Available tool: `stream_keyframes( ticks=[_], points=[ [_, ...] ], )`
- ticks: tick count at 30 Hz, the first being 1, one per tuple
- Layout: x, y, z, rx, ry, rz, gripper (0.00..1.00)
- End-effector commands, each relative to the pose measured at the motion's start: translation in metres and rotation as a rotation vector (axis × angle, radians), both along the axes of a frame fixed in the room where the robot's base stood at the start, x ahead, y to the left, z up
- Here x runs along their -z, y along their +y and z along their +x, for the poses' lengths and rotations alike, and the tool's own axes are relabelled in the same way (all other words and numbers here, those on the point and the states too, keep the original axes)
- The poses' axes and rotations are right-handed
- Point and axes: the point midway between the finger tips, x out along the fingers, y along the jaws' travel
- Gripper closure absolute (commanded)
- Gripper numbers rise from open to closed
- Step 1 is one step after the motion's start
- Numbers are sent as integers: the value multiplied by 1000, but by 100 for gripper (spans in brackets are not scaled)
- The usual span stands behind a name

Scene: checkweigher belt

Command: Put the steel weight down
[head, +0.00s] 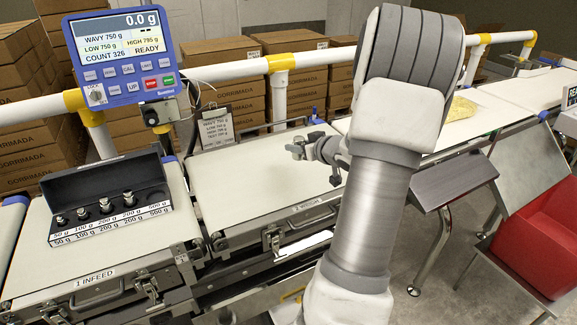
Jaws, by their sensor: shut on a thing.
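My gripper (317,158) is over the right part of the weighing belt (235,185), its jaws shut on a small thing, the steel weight. The weight is hard to make out among the grey fingers, and my arm hides part of the wrist. I cannot tell how high it is above the belt or whether it touches. The open dark weight case (108,180) stands on the infeed belt (50,262) at left. Several steel weights (105,206) stand in its labelled row; the place by the 500 g label looks empty. The blue display (122,55) reads 0.0 g.
A card on a stand (216,130) is at the weighing belt's back edge. A white and yellow rail (225,70) runs behind the belts. A yellow item (461,108) lies on the belt farther right. A red bin (535,240) is at right. The weighing belt's left part is clear.

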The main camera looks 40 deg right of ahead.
Motion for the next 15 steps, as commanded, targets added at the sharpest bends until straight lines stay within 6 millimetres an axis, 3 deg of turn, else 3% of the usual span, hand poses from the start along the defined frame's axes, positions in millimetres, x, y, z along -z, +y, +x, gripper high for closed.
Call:
stream_keyframes(
  ticks=[6, 11, 15],
  points=[
    [16, 8, 28, -1, -4, -1, 100],
    [23, 9, 31, 0, -3, -2, 100],
    [44, 9, 31, 0, -2, 0, 100]
  ],
)
